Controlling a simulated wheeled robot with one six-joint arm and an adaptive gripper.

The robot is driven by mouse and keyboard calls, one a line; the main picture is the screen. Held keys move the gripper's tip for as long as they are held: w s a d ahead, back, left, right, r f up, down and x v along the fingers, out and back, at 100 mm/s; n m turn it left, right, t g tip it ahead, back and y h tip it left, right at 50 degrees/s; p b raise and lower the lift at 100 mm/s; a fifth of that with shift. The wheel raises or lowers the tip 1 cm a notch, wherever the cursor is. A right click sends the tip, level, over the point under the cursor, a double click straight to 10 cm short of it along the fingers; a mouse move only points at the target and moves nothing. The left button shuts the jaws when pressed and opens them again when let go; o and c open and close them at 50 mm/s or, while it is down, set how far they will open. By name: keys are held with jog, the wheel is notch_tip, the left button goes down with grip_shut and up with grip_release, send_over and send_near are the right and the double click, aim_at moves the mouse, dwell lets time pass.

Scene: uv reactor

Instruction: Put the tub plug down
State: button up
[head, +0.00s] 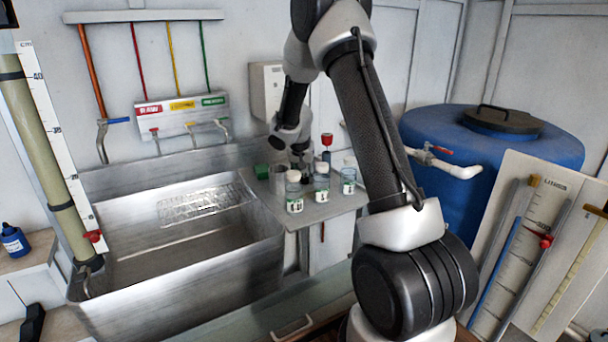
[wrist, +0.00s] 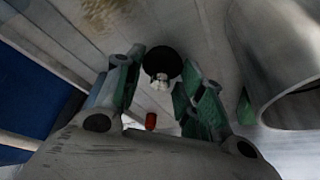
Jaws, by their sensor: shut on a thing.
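The tub plug (wrist: 160,60) shows in the wrist view as a small black round thing with a pale metal part at its lower edge. It sits between the green-padded fingertips of my gripper (wrist: 157,82), which is shut on it. In the head view my gripper (head: 301,160) points down over the back of the small metal side shelf (head: 325,208), behind the bottles. The plug cannot be made out in the head view. I cannot tell whether it touches the shelf.
Several clear bottles (head: 294,192) stand at the shelf's front. A metal beaker (head: 277,180) and a green block (head: 261,171) are left of my gripper. A red-topped item (head: 327,140) is to its right. The steel sink (head: 180,250) lies left, the blue tank (head: 430,125) right.

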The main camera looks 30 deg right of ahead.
jog(key=shift+f, duration=0.1)
jog(key=shift+f, duration=0.1)
jog(key=o, duration=0.9)
jog(key=v, duration=1.2)
jog(key=s+r+n, duration=0.2)
jog(key=s+r, duration=0.7)
jog(key=s, duration=0.2)
jog(key=s+a+r+n+y, duration=0.1)
jog(key=s+a+n, duration=0.2)
jog(key=s, duration=1)
jog(key=s+a+r+n+y, duration=0.1)
jog(key=s+a+n+y, duration=0.1)
jog(key=s, duration=1.1)
jog(key=shift+a+r+n+t, duration=0.2)
jog(key=shift+a+n+t, duration=0.2)
jog(key=shift+a+n, duration=0.35)
